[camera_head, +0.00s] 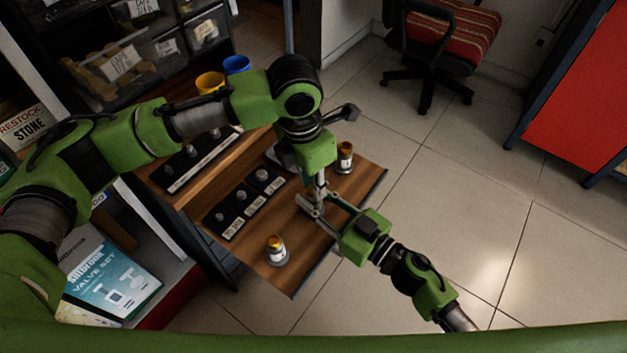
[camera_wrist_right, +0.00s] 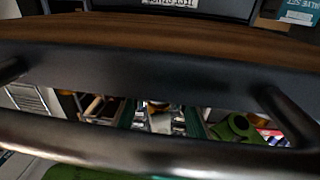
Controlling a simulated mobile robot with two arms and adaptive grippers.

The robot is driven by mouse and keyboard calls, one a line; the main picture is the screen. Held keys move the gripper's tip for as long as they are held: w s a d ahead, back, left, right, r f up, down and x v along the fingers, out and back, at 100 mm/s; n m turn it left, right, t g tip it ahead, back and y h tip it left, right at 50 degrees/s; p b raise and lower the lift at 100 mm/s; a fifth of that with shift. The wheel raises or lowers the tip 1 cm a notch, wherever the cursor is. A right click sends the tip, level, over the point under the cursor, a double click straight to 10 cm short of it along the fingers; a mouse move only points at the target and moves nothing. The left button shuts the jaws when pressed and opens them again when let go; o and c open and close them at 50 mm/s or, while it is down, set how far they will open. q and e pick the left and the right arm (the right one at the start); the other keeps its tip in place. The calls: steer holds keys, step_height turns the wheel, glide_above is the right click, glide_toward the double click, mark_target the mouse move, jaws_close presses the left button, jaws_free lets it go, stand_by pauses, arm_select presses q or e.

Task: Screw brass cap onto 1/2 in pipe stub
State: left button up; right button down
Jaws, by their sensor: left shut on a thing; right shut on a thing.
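My left gripper (camera_head: 318,190) points down over the right part of the wooden worktop (camera_head: 250,262). Neither cap nor stub shows clearly in the right wrist view, where a dark bar (camera_wrist_right: 150,140) crosses close to the camera.
Black labelled holders (camera_head: 240,204) with round metal pieces lie left of the grippers. Yellow (camera_head: 210,82) and blue (camera_head: 236,64) cups stand behind. The floor right of the worktop is clear.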

arm_select(q)
steer(key=shift+m, duration=1.2)
steer(key=o, duration=0.9)
steer(key=shift+o, duration=0.2)
steer(key=shift+r, duration=2.3)
steer(key=shift+c, duration=0.5)
